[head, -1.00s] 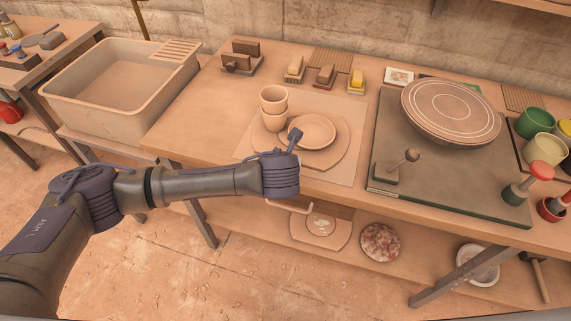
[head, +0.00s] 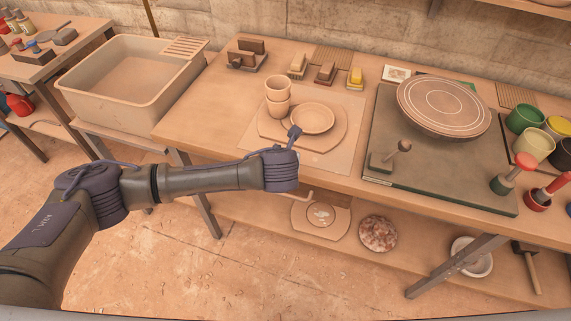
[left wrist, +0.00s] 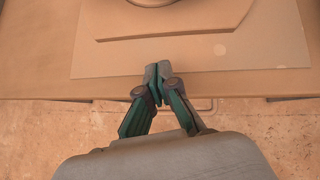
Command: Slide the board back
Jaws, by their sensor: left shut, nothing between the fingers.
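An angular wooden board (head: 335,138) lies on a pale mat (head: 345,160) on the worktable, near its front edge. A round plate (head: 313,118) and two stacked cups (head: 278,98) stand on it. The board also shows at the top of the left wrist view (left wrist: 170,27), with the mat (left wrist: 260,62) under it. My left gripper (left wrist: 157,75) is shut and empty, its tips over the mat's front margin in that view, short of the board. In the head view my left forearm and wrist hide its fingers. My right gripper is not in view.
A wheel disc (head: 444,103) sits on a dark slab (head: 440,180) to the right, with a small knobbed tool (head: 390,157). Pots (head: 525,118) stand further right, a sink (head: 130,80) left. Small blocks line the back. A lower shelf holds another board (head: 320,214).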

